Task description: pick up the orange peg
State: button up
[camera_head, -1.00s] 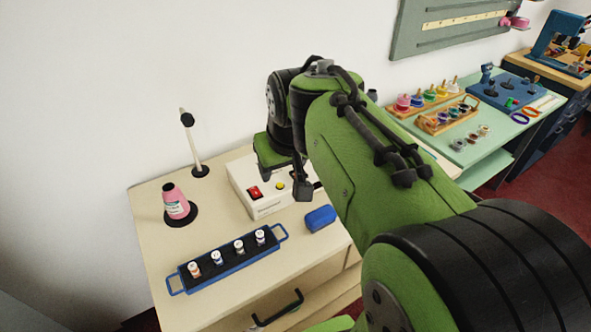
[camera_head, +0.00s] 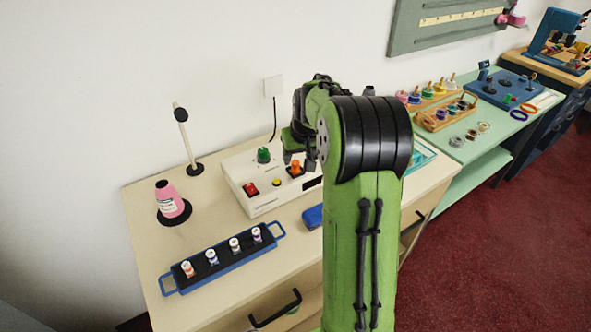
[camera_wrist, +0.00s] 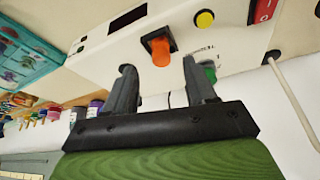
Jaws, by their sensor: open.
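The orange peg (camera_head: 295,167) stands upright in a dark square socket on top of the cream control box (camera_head: 258,207). In the wrist view the orange peg (camera_wrist: 162,52) appears just beyond the gap between my fingertips. My gripper (camera_wrist: 159,68) is open and empty, with one finger to either side of the peg's line. The fingers do not appear to touch it. In the head view my gripper is beside the peg, partly hidden by my arm.
The box also carries a green knob (camera_head: 263,155), a red switch (camera_head: 250,189) and a yellow button (camera_head: 277,183). A blue tray (camera_head: 225,267) of small spools, a blue case (camera_head: 312,217) and a pink thread cone (camera_head: 168,199) are on the same counter.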

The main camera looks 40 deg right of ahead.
aim_at(295, 162)
jog(key=x, duration=0.4)
jog(key=shift+w+b, duration=0.2)
jog(key=shift+b, duration=0.1)
jog(key=shift+s+a+r, duration=0.1)
grip_shut()
notch_tip(295, 162, up, 10)
jog(key=p, duration=0.3)
